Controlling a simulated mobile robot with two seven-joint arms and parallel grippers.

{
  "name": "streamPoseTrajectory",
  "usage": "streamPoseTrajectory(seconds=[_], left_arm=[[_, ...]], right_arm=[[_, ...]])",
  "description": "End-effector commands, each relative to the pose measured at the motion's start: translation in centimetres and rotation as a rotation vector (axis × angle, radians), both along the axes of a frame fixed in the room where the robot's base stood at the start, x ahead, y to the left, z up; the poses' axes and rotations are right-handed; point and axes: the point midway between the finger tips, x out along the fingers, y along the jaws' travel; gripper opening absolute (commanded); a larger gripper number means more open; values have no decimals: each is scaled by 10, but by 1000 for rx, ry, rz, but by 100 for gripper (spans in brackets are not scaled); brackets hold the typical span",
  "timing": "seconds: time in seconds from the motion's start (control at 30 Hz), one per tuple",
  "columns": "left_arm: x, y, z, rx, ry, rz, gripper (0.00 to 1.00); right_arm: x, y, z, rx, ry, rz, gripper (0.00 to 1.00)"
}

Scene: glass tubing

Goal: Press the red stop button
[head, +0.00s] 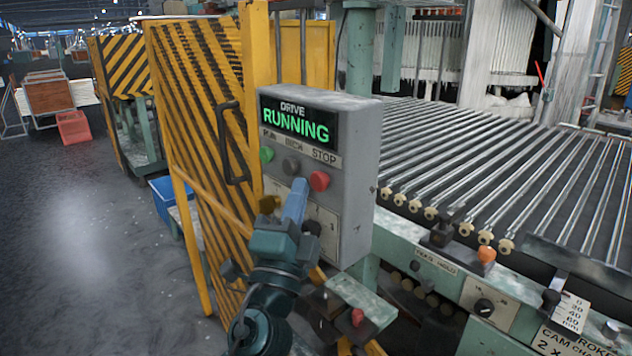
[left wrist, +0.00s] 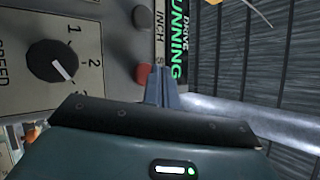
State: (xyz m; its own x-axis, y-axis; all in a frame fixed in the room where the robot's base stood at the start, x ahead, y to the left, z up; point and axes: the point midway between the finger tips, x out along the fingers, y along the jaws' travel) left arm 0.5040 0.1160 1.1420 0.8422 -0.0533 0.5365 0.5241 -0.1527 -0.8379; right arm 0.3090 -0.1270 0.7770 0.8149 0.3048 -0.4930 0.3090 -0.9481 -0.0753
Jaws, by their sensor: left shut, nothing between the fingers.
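The red stop button (head: 319,181) sits under the STOP label on the grey control box (head: 357,165), at the right end of a row of buttons. My right gripper is not in view.
A green button (head: 267,154) and a dark INCH button (head: 291,165) are left of the red one. A speed knob (left wrist: 52,62) is lower on the panel. A striped yellow guard door (head: 200,150) stands left, a roller bed (head: 500,170) right. An orange button (head: 487,254) is on the machine rail.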

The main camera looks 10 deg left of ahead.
Motion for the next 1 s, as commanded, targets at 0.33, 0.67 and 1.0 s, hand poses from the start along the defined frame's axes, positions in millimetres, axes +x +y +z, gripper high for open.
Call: streamPoseTrajectory(seconds=[0.33, 0.67, 1.0], left_arm=[[6, -5, 0, -1, -1, 0, 0], [7, -5, 0, 0, 0, 0, 0], [9, -7, 0, 0, 0, 0, 0]], right_arm=[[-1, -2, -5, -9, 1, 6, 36], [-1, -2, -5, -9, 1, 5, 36], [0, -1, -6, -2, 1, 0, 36]])
